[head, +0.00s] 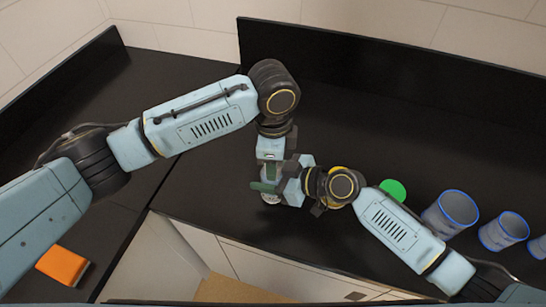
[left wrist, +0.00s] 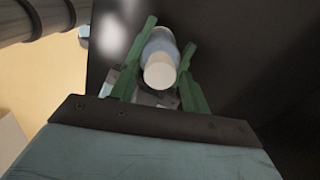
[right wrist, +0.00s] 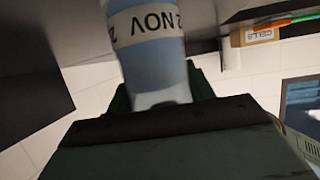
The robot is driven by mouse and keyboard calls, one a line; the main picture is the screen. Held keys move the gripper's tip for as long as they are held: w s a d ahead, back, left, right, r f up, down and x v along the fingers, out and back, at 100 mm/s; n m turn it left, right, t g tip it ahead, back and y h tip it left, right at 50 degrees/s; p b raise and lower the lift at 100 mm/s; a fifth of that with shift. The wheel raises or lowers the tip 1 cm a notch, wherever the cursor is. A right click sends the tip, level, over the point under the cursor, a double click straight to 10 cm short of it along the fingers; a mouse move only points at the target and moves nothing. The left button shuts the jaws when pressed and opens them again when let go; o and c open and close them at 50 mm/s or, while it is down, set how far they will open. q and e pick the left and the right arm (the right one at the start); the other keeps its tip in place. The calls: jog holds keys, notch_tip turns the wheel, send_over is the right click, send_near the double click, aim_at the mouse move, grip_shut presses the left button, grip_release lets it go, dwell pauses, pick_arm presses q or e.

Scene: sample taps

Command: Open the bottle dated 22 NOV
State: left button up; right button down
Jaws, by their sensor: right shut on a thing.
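A pale blue bottle (right wrist: 150,50) with a white label band fills the top middle of the right wrist view. The label reads "2 NOV" upside down, with the rest of the date cut off or turned away. My right gripper (head: 277,188) is shut on this bottle from the side, over the counter. My left gripper (head: 268,182) points down from above. In the left wrist view its green fingers (left wrist: 168,60) stand either side of the bottle's white cap (left wrist: 160,71), seemingly apart from it. In the head view the grippers mostly hide the bottle.
Several blue-rimmed containers (head: 450,212) stand on the black counter (head: 400,130) at the right. A green disc (head: 393,190) lies just behind my right forearm. An orange block (head: 62,265) is at the lower left. The counter behind the grippers is clear up to the backsplash.

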pick_arm(q)
jog(key=shift+o, duration=0.4)
jog(key=shift+r, duration=2.3)
pick_arm(e)
jog(key=shift+c, duration=2.4)
grip_release()
